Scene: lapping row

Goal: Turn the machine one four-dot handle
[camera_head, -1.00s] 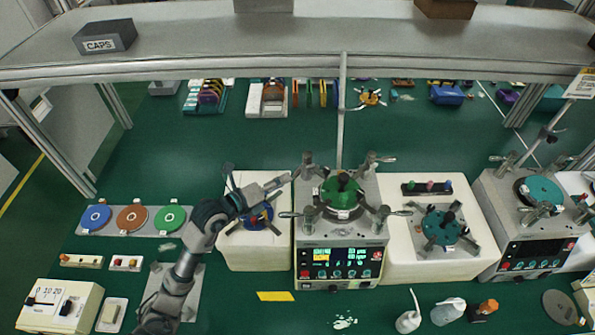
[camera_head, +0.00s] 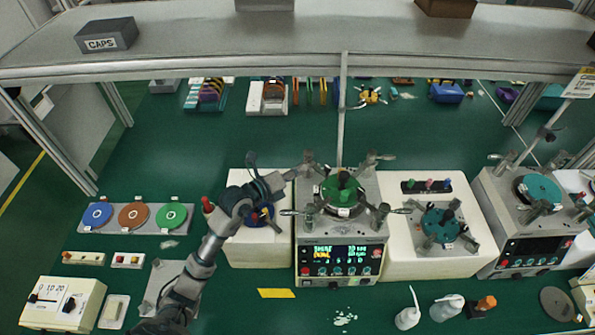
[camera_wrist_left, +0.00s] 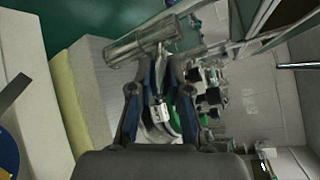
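Machine one (camera_head: 340,262) stands in the middle with a green plate (camera_head: 345,190) on top and metal handles around it. One is at the back left (camera_head: 308,160), one at the back right (camera_head: 375,158); others point left (camera_head: 295,212) and right (camera_head: 390,209). I cannot make out dots on any handle. My left gripper (camera_head: 284,180) is just left of the machine, near the back-left handle. In the left wrist view, my fingers (camera_wrist_left: 156,92) are apart, with a metal cylinder (camera_wrist_left: 140,45) just beyond their tips; contact is unclear. My right gripper is not in view.
A white block (camera_head: 245,248) is under my left gripper, its blue plate partly hidden. Another white block (camera_head: 430,268) stands right of machine one, and a second machine (camera_head: 535,250) farther right. A shelf (camera_head: 300,40) crosses above. Bottles (camera_head: 408,317) stand in front.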

